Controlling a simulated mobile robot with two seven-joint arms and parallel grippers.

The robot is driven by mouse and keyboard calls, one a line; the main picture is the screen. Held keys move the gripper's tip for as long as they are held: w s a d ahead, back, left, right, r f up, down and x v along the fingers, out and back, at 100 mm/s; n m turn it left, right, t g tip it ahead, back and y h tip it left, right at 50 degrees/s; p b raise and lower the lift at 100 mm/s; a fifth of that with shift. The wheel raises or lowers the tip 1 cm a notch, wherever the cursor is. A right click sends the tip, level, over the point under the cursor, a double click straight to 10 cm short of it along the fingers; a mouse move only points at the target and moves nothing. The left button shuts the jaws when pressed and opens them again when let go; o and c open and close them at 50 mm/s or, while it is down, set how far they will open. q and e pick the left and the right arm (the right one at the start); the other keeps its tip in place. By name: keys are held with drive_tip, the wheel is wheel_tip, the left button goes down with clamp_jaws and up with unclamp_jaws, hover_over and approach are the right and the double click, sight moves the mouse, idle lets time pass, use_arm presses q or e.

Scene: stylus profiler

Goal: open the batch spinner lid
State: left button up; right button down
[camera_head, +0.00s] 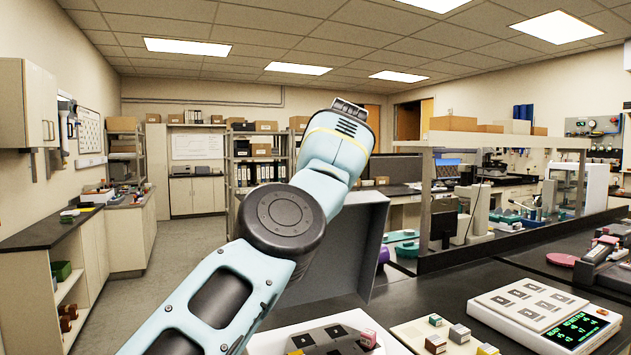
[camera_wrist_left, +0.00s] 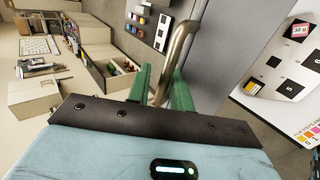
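The batch spinner shows at the bottom of the head view as a white base (camera_head: 262,345) with dark square pieces in it. Its grey lid (camera_head: 345,255) stands steeply raised above and behind the base, partly hidden by my left arm. In the left wrist view the lid is a grey panel (camera_wrist_left: 222,45), with a curved metal handle (camera_wrist_left: 182,45) on it. The green fingers of my left gripper (camera_wrist_left: 160,92) stand on either side of the handle and appear closed on it. In the head view my arm hides these fingers. My right gripper is in neither view.
A white scale (camera_head: 540,310) with a green readout stands at the right on the black bench. Small coloured blocks (camera_head: 458,334) lie between it and the spinner. A framed shelf (camera_head: 470,255) stands behind. The floor (camera_head: 185,260) at the left is clear.

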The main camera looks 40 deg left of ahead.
use_arm(q)
drive_tip(key=shift+f, duration=0.2)
drive_tip(key=shift+s+d+r, duration=0.1)
drive_tip(key=shift+d+r, duration=0.15)
drive_tip(key=shift+r, duration=0.05)
drive_tip(key=v, duration=0.6)
drive_tip(key=shift+d+r+p, duration=0.1)
drive_tip(key=shift+r+p, duration=0.05)
drive_tip(key=shift+p, duration=0.25)
drive_tip(key=shift+s+d+r, duration=0.15)
drive_tip(key=shift+d+r, duration=0.15)
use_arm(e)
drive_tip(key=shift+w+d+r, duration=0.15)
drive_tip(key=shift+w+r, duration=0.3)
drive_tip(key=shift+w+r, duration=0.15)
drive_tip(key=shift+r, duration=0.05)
